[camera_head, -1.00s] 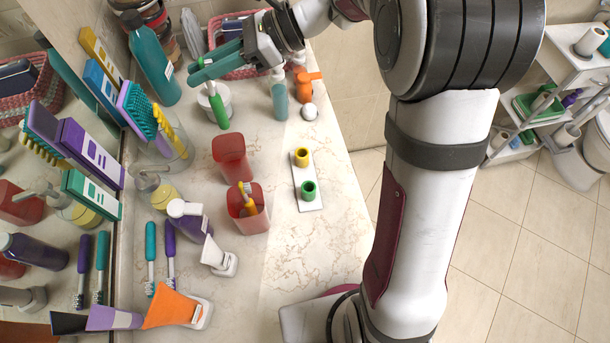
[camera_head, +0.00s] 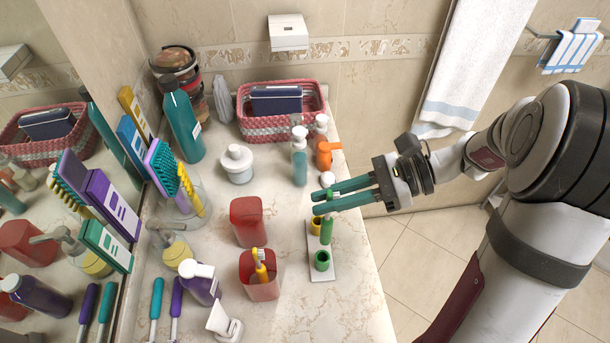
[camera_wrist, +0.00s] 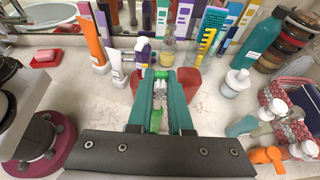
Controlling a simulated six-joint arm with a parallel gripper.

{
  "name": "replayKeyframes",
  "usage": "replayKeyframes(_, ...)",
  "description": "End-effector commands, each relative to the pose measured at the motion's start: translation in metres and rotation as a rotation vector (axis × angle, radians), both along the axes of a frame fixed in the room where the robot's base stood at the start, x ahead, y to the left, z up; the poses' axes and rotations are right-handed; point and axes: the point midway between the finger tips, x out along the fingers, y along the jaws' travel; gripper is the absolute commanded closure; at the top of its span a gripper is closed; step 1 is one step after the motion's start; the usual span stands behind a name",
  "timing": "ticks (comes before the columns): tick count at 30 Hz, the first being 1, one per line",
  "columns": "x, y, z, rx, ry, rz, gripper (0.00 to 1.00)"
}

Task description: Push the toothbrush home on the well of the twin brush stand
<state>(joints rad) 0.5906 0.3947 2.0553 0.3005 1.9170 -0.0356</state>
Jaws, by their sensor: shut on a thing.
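The twin brush stand (camera_head: 313,276) is a white plate on the counter's right part, with a yellow well (camera_head: 316,225) at the back and a green well (camera_head: 321,261) in front. My gripper (camera_head: 316,202) is shut on a green toothbrush (camera_head: 327,231) with pale bristles, held roughly upright, bristles up. The handle's lower end shows between the two wells in the head view, and I cannot tell its height over the plate. The toothbrush also shows between the fingers in the wrist view (camera_wrist: 156,121).
Two red cups stand left of the stand; the front red cup (camera_head: 259,285) holds a yellow toothbrush (camera_head: 261,265). Behind are a soap pump bottle (camera_head: 300,165), an orange bottle (camera_head: 324,156) and a woven basket (camera_head: 310,98). The counter in front of the stand is clear.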

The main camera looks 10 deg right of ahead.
Motion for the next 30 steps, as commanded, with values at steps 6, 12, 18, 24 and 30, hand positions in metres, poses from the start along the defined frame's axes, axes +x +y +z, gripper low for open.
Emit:
replayKeyframes(6, 0.000, 0.001, 0.000, 0.001, 0.000, -0.001, 1.00)
replayKeyframes(12, 0.001, 0.001, -0.018, 0.003, 0.004, -0.002, 1.00)
replayKeyframes(18, 0.001, 0.001, -0.043, 0.002, 0.004, -0.002, 1.00)
replayKeyframes(24, 0.001, 0.001, -0.056, 0.001, 0.002, -0.001, 1.00)
replayKeyframes(30, 0.001, 0.001, -0.058, 0.000, 0.001, -0.001, 1.00)
